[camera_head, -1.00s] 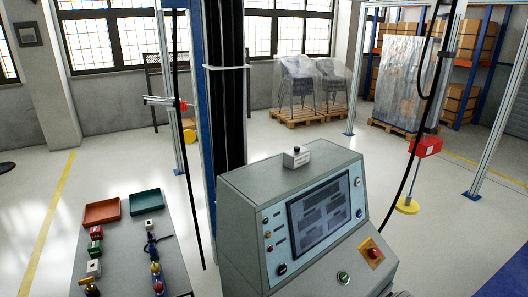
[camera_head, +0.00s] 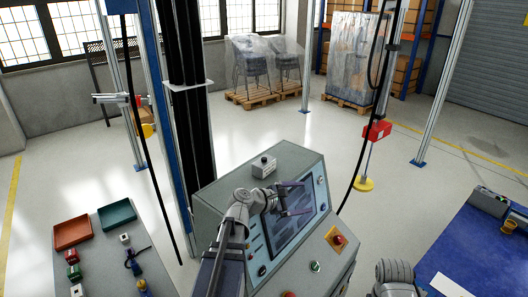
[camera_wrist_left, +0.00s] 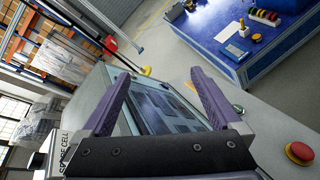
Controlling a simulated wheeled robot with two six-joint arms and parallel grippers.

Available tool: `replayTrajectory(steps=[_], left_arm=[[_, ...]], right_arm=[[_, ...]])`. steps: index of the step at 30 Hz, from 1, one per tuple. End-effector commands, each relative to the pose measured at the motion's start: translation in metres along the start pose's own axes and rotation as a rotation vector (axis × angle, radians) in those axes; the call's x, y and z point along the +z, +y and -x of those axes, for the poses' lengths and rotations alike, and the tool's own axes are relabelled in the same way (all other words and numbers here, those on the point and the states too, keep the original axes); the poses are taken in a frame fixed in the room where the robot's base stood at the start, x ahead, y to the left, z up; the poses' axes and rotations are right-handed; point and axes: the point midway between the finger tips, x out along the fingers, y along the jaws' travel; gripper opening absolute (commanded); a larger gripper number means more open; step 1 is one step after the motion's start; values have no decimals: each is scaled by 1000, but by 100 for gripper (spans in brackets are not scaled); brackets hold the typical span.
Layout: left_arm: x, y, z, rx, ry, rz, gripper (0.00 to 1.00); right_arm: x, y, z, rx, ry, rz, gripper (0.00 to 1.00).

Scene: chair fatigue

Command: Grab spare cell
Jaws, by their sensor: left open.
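The spare cell (camera_head: 264,166) is a small light-grey box with a dark knob on top. It sits upright on the flat top of the grey console (camera_head: 212,200). In the left wrist view the box (camera_wrist_left: 62,150), lettered "SPARE CELL", shows partly at the lower left edge, beside the gripper's base. My left gripper (camera_head: 305,197) is open and empty, in front of the console's screen (camera_head: 293,228), to the right of and lower in the picture than the cell. Its two purple-grey fingers (camera_wrist_left: 160,75) point across the screen in the left wrist view. My right gripper is not in view.
A grey table (camera_head: 105,255) at the left holds a red tray (camera_head: 72,232), a green tray (camera_head: 117,214) and small parts. A blue workbench (camera_head: 465,250) stands at the right. A post rises behind the console.

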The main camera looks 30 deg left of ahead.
Motion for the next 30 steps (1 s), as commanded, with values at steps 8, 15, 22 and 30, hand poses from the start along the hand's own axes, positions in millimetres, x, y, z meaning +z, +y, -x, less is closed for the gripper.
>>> replayTrajectory(steps=[8, 15, 22, 30], left_arm=[[-15, 147, 109, 413, -152, 551, 98], [-22, 171, 135, 495, -207, 669, 98], [-29, 165, 131, 493, -207, 667, 98], [-57, 145, 118, 491, -206, 665, 98]], right_arm=[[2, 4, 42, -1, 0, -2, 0], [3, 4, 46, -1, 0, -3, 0], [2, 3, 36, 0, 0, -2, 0], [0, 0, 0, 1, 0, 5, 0]])
